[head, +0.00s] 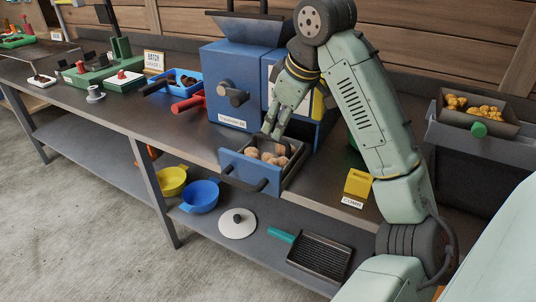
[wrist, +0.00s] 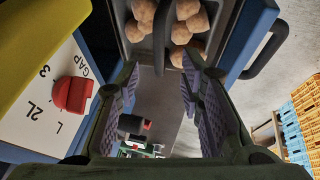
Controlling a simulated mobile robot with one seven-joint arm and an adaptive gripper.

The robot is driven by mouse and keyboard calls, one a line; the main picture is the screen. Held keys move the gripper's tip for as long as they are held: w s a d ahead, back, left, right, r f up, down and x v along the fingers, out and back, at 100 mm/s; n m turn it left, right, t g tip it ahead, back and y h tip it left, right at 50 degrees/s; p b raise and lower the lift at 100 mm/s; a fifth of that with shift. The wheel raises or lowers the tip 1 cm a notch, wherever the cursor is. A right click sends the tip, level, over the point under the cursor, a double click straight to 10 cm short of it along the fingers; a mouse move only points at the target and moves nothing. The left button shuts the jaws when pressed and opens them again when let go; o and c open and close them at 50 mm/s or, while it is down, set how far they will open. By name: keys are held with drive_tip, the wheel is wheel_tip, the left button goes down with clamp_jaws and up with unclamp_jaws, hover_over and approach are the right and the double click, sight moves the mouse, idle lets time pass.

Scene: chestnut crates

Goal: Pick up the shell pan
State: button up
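No label in view names the shell pan. A grey pan with a blue front and dark handle (head: 243,168) sticks out at the foot of the blue machine, holding several brown round pieces (head: 268,153). It also fills the top of the wrist view (wrist: 228,35), with a dark upright bar between the pieces. My gripper (head: 270,133) is at this pan's back left side in the head view. In the wrist view my gripper (wrist: 160,78) has its fingers wide apart with nothing held; whether they touch the pan is unclear. A dark ribbed pan with a green handle (head: 318,258) lies on the lower shelf.
The blue machine (head: 228,65) stands close behind; its red knob (wrist: 72,95) shows by my fingers. A yellow block (head: 357,183) sits right on the bench. A yellow bowl (head: 171,180), blue bowl (head: 200,196) and lid (head: 238,225) are on the shelf below.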

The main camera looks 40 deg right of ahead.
drive_tip(key=shift+p+x, duration=0.4)
drive_tip(key=shift+x, duration=2.75)
drive_tip(key=shift+w, duration=0.15)
drive_tip(key=shift+c, duration=0.2)
clamp_jaws()
drive_tip(key=shift+r, duration=0.1)
